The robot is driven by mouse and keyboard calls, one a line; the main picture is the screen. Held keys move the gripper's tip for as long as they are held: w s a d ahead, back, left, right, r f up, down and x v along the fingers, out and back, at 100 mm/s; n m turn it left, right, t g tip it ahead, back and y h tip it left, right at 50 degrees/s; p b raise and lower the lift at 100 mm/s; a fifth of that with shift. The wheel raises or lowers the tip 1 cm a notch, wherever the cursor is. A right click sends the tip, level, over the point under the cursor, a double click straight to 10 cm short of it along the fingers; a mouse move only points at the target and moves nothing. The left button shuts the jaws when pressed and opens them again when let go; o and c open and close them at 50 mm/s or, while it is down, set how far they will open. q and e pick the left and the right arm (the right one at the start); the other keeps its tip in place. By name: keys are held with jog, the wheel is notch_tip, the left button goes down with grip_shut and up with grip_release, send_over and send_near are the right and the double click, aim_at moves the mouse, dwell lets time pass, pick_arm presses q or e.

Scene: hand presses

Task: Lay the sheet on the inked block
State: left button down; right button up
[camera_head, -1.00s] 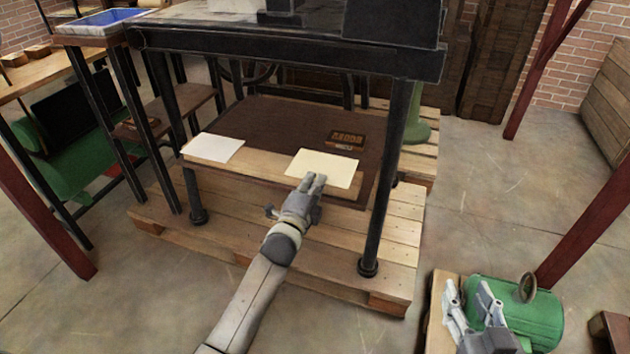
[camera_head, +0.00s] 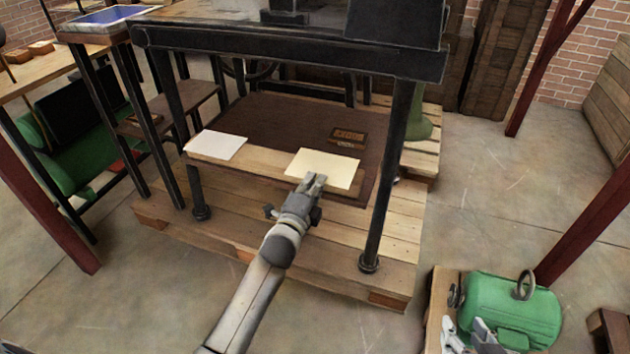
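A cream sheet (camera_head: 330,165) lies at the front edge of the dark brown press bed, partly over a pale wooden strip. A small dark block with raised letters (camera_head: 348,136) sits on the bed just behind the sheet; I cannot tell whether it is inked. My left gripper (camera_head: 314,181) reaches in from below, its fingertips at the sheet's near edge. Whether they are shut on the paper is too small to tell. My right gripper (camera_head: 467,338) is low at the bottom right, partly cut off, its fingers apart and empty, far from the sheet.
A second, white sheet (camera_head: 217,145) lies on the left of the wooden strip (camera_head: 245,165). The press's black legs (camera_head: 380,180) and top beam (camera_head: 290,50) frame the bed. A green motor (camera_head: 510,308) stands beside my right gripper.

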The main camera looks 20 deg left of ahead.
jog(key=s+d+f+g+h+p, duration=0.1)
jog(key=s+d+f+g+p, duration=0.1)
jog(key=s+g+p, duration=0.3)
jog(key=s+d+f+g+h, duration=0.1)
jog(key=s+d+f+g, duration=0.1)
jog(key=s, duration=0.5)
pick_arm(q)
jog(key=s+p, duration=0.1)
jog(key=s, duration=1.5)
jog(key=shift+s+a+r+p, duration=0.25)
jog(key=shift+s+r+p, duration=0.05)
jog(key=shift+r+p, duration=0.1)
pick_arm(e)
jog(key=s+x, duration=0.1)
jog(key=x, duration=0.6)
jog(key=shift+a+f+g, duration=0.15)
jog(key=shift+f+g, duration=0.15)
jog(key=shift+f, duration=0.3)
